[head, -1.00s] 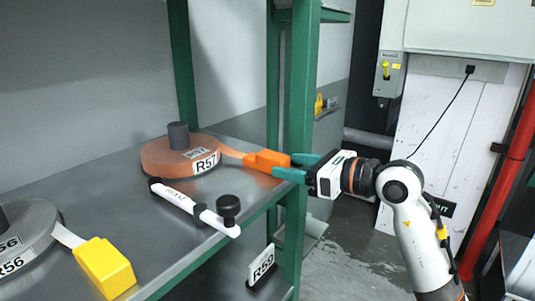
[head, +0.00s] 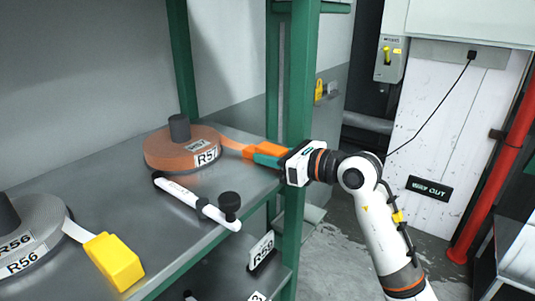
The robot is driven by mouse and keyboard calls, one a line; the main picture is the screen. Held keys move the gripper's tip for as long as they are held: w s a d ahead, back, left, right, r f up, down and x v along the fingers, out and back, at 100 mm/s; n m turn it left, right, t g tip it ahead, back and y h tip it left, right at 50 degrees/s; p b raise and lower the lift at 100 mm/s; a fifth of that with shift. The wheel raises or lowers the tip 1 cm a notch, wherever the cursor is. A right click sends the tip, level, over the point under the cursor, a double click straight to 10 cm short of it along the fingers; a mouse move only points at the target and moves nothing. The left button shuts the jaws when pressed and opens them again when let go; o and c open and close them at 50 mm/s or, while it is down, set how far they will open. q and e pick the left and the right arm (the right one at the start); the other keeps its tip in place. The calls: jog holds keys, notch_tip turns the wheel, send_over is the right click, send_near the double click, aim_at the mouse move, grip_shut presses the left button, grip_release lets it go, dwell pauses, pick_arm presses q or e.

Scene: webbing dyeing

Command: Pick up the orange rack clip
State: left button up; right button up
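The orange rack clip (head: 258,149) is a block at the end of an orange webbing strap. It lies at the right end of the grey shelf, next to the green post. My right gripper (head: 264,153) has come in from the right and its green fingers reach along the clip. The near finger covers part of the clip's front side, and the far finger is hidden behind the clip. I cannot tell whether the fingers press on it or only straddle it. My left gripper is not in view.
The orange webbing roll (head: 180,149), labelled R57, sits left of the clip. A white bar with black knobs (head: 195,200) lies in front. A grey roll (head: 38,222) and yellow clip (head: 112,262) are at lower left. The green post (head: 299,95) stands close to my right gripper.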

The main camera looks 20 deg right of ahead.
jog(key=shift+c, duration=0.8)
